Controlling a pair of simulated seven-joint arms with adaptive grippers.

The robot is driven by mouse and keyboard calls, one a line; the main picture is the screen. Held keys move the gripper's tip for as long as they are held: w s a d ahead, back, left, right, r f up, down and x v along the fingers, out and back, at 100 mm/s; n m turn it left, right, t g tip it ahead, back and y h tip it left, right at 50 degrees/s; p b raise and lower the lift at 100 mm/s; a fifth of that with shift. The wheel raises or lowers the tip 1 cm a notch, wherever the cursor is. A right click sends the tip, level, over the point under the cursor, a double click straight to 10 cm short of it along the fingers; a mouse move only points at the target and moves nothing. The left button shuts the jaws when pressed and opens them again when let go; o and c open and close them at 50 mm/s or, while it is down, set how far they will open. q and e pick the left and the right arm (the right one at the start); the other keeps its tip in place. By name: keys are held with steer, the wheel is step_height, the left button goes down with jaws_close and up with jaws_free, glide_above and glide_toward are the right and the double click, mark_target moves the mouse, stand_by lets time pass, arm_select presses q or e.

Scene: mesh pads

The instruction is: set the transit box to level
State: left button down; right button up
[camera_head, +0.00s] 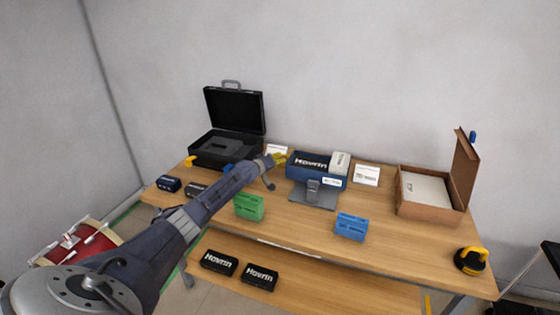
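No label I can read says which thing is the transit box. A blue open box (302,173) stands at the back middle of the table, behind a grey plate with a bracket (313,195). It holds a black Hovrin box (311,160) and a pale box (340,162). Its exact tilt is hard to judge. An open black case (215,160) with its lid up stands at the back left. My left gripper (273,168) is just left of the blue box; its fingers are too small to read. A yellow piece (281,158) shows at its tip, held or behind, unclear. My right gripper is not in view.
Black boxes (220,263) lie on the lower shelf. The front right tabletop is mostly clear.

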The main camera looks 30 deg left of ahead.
arm_select(q)
steer(key=c, duration=2.1)
jaws_free()
steer(key=shift+s+a+f, duration=0.1)
steer(key=shift+s+f, duration=0.2)
steer(key=shift+f, duration=0.45)
steer(key=shift+c, duration=0.2)
steer(key=shift+o, duration=1.1)
steer(key=shift+a+f, duration=0.1)
steer(key=o, duration=0.6)
steer(key=shift+c, duration=0.2)
steer(key=shift+w+d, duration=0.1)
steer(key=shift+d, duration=0.1)
steer(key=shift+r, duration=0.2)
steer(key=shift+r, duration=0.1)
steer(key=shift+w+r, duration=0.1)
steer(key=shift+r, duration=0.45)
steer(key=shift+a+r, duration=0.1)
steer(key=shift+r, duration=4.4)
